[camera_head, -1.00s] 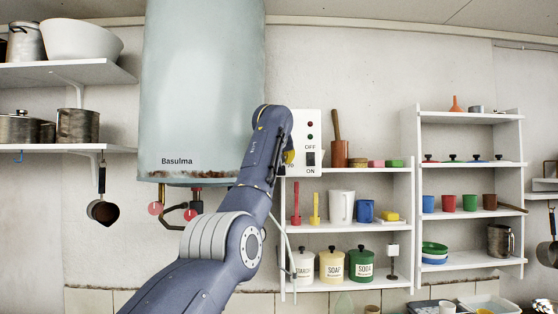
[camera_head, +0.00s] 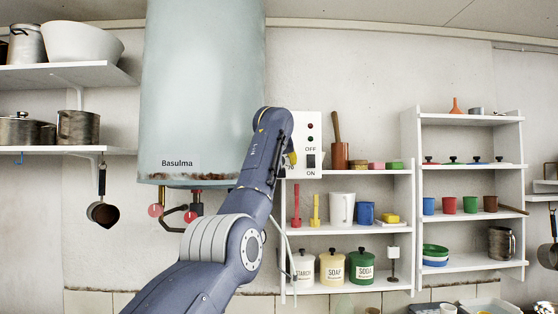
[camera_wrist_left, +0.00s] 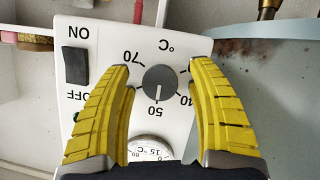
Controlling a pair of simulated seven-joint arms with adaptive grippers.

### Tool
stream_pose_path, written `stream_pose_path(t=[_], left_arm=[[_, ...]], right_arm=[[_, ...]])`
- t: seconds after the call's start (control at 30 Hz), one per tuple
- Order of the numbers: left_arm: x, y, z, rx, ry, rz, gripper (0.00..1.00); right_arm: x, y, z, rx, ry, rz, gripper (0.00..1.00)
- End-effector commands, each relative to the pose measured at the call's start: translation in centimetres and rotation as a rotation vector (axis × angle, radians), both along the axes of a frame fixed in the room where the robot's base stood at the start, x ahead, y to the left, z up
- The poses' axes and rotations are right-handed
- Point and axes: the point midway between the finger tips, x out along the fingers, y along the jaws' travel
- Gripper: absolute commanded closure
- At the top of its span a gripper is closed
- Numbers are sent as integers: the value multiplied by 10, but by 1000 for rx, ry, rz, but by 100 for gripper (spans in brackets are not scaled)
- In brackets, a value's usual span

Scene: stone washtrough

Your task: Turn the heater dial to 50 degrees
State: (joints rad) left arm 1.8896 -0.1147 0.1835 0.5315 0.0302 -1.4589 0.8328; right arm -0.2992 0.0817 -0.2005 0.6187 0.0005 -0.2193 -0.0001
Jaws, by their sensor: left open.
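The heater dial (camera_wrist_left: 159,82) is a round grey knob on a white control panel (camera_wrist_left: 112,42), seen upside down in the left wrist view. Its white mark points at the printed 50. The 70 is also legible; the numbers by the right finger are partly covered. My left gripper (camera_wrist_left: 160,68) is open, with one yellow finger on each side of the knob. I cannot tell whether either finger touches it. In the head view my arm hides the dial, and only a bit of yellow finger (camera_head: 292,158) shows beside the panel (camera_head: 311,130). My right gripper is not in view.
The panel carries a black ON/OFF switch (camera_wrist_left: 75,65) and a small round gauge (camera_wrist_left: 150,150). The pale blue heater tank (camera_head: 200,90) stands left of the panel. Shelves (camera_head: 350,228) with cups and canisters are close at the right.

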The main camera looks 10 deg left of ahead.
Motion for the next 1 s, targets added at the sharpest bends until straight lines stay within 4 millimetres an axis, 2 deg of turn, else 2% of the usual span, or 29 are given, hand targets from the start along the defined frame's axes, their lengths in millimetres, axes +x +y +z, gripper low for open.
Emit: stream_pose_path(t=[0.17,0.37,0.8,1.0], left_arm=[[-5,-2,3,0,-1,-1,42],[-21,-6,9,-1,-2,-2,42],[-78,-15,32,-1,-3,-2,42],[-98,-19,40,1,-1,-2,42]], right_arm=[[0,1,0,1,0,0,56],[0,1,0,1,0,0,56],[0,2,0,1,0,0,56],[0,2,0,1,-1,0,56]])
